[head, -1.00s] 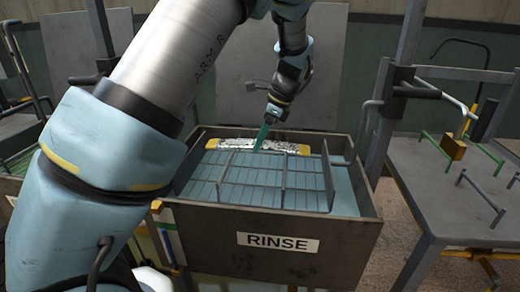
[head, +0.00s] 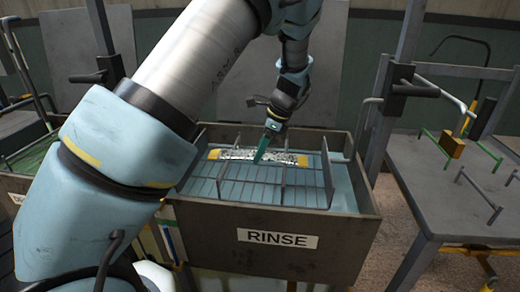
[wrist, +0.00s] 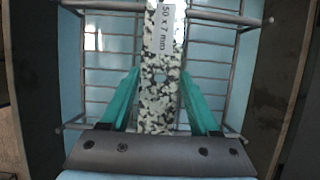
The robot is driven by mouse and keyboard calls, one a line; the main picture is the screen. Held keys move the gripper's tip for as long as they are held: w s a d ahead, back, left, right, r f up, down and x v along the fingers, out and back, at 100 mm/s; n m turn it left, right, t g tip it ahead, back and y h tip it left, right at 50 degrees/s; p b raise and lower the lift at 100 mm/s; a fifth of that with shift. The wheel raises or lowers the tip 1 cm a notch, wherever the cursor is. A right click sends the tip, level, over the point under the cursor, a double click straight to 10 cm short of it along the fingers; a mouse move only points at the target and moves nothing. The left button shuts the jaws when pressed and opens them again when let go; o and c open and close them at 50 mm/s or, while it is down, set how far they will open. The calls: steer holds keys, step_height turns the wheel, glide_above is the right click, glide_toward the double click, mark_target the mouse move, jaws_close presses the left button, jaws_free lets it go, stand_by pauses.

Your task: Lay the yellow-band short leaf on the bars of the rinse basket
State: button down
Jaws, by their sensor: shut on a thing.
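The yellow-band short leaf (head: 240,155) is a flat speckled black-and-white strip with yellow ends. It lies level, left to right, over the back part of the rinse basket. My gripper (head: 258,160) points down with its green fingers shut on the leaf near its middle. In the wrist view the leaf (wrist: 160,98) runs lengthwise between the fingertips (wrist: 160,72), with a "50 x 7 mm" label on it. The rinse basket (head: 245,190) has thin wire bars and upright side posts. I cannot tell whether the leaf touches the bars.
The basket sits inside a dark tank (head: 350,232) marked RINSE, with pale blue liquid. Its walls and the basket's uprights stand close around my gripper. A grey table (head: 425,190) with green rods and a brass block (head: 452,146) stands at the right.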

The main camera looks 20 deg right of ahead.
steer(key=shift+f, duration=0.1)
steer(key=shift+c, duration=0.6)
jaws_free()
steer(key=b+v, duration=0.3)
steer(key=v, duration=1)
steer(key=n+g, duration=0.1)
steer(key=n, duration=0.3)
glide_above(246, 157)
steer(key=f, duration=0.2)
steer(key=a+f+n+h, duration=0.2)
steer(key=a+n, duration=0.3)
steer(key=a, duration=0.5)
steer(key=s+a+f+n+h, duration=0.1)
steer(key=s+a+n, duration=0.4)
steer(key=a, duration=0.3)
steer(key=s+a+f+n+h, duration=0.1)
steer(key=s+a+f+n, duration=0.1)
steer(key=s+a+n, duration=0.4)
steer(key=a+n, duration=0.2)
steer(key=a, duration=0.1)
steer(key=shift+f+n, duration=0.3)
